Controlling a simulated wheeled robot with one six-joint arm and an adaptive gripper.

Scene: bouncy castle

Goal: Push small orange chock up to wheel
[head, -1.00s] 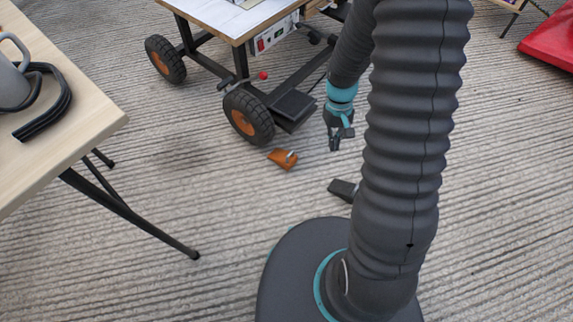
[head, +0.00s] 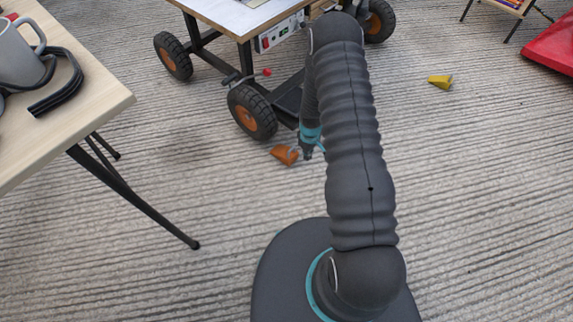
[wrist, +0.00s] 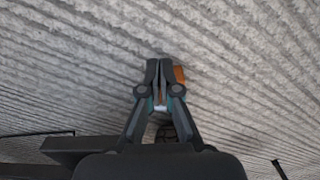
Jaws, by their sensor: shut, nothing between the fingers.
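The small orange chock (head: 283,155) lies on the ribbed floor, just in front of and slightly right of the cart's near wheel (head: 251,112). A narrow strip of floor seems to separate them. The wheel has a black tyre and an orange hub. My gripper (head: 307,154) is low, pointing down, close to the chock's right side. In the wrist view my gripper (wrist: 160,66) has its fingers together with nothing between them. The chock (wrist: 180,75) shows there just right of the fingers, partly hidden behind them. I cannot tell whether they touch.
The cart (head: 240,40) stands above the wheel, with a red-knobbed lever beside it. A wooden table (head: 100,110) with a mug is at left, its leg reaching the floor. A yellow chock (head: 440,81) lies at right. The floor in front of the orange chock is open.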

